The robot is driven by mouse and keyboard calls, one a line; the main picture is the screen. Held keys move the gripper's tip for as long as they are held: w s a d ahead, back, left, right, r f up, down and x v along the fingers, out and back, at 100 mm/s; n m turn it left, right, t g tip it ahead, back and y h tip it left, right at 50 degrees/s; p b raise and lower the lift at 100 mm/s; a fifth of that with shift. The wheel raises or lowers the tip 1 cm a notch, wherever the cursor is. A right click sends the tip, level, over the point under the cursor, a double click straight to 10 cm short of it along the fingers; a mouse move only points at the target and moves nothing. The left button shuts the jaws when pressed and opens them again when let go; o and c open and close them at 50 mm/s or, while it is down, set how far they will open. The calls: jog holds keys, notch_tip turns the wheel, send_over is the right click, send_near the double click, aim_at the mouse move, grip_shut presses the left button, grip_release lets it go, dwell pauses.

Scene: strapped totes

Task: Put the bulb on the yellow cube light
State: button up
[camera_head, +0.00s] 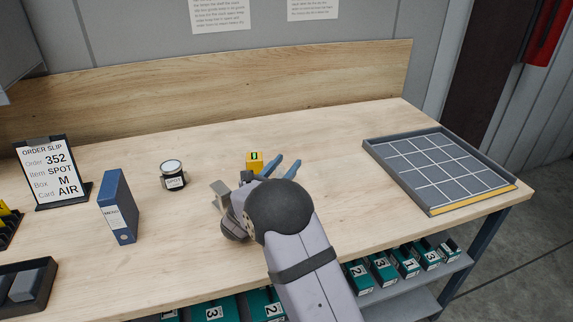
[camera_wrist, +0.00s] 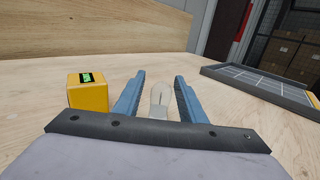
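The yellow cube light (camera_head: 255,161) sits on the wooden table, just left of my gripper (camera_head: 286,165). In the wrist view the cube light (camera_wrist: 88,95) has a green-lit dark panel on its top and stands outside the left finger. The bulb (camera_wrist: 159,103) has clear, pale glass and a grey-white base, base towards me. It is between the two blue fingers of my gripper (camera_wrist: 160,77), with a visible gap on each side. My gripper is open. I cannot make out the bulb in the head view, where my arm covers that area.
A grey gridded tray (camera_head: 430,168) lies at the table's right. A jar labelled SPOT (camera_head: 172,177), a blue binder (camera_head: 118,207) and an order slip stand (camera_head: 52,172) are on the left. Bare table lies between my gripper and the tray. A wooden backboard (camera_head: 230,88) closes the rear.

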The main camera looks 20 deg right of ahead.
jog(key=v, duration=0.2)
jog(key=shift+s+a, duration=0.25)
jog(key=shift+a, duration=0.05)
notch_tip(320, 180, up, 7)
jog(key=shift+w+d+f+b, duration=0.1)
jog(key=shift+d+b, duration=0.1)
jog(key=shift+b, duration=0.1)
jog(key=shift+o, duration=0.5)
